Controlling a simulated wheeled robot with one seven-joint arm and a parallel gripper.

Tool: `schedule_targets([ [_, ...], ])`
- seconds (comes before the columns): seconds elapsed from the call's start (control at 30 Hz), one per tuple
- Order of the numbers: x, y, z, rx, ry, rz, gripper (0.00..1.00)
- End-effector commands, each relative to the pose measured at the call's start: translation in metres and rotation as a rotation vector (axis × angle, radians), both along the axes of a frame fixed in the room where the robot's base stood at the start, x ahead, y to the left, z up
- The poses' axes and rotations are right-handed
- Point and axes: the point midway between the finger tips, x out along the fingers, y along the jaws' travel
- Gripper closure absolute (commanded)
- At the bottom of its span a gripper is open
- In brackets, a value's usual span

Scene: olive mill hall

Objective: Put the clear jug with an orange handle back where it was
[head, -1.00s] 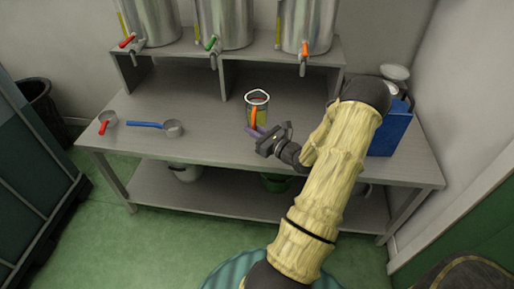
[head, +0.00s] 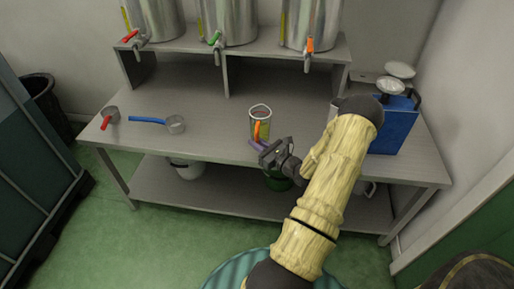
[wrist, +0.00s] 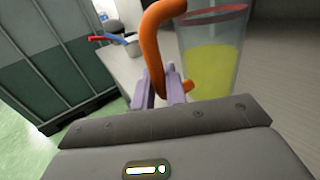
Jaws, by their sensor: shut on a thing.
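The clear jug (head: 263,122) has an orange handle (head: 257,132) and holds yellow-green liquid. I cannot tell whether the jug touches the bench top.
Steel tanks (head: 228,22) with red, green and orange taps stand on the raised shelf (head: 190,52). Bench between blue scoop and jug is clear.

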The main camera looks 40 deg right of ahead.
Motion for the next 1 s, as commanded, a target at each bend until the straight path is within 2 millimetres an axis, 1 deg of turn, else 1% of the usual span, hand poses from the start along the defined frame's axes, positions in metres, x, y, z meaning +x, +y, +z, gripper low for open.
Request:
schedule_targets([
  [0.03,0.0,0.001,-0.01,0.002,-0.001,0.001,1.0],
  [0.13,0.0,0.001,-0.018,0.001,-0.001,0.001,1.0],
  [0.4,0.0,0.0,-0.019,-0.001,-0.001,0.001,1.0],
  [0.57,0.0,0.0,-0.022,-0.001,-0.001,0.0,1.0],
  [0.6,0.0,0.0,-0.022,0.0,0.0,0.0,0.79],
  [0.67,0.0,0.0,-0.022,0.0,0.0,0.0,0.67],
  [0.7,0.0,0.0,-0.022,0.0,0.0,0.0,0.65],
  [1.0,0.0,0.0,-0.02,0.0,0.0,0.0,0.65],
])
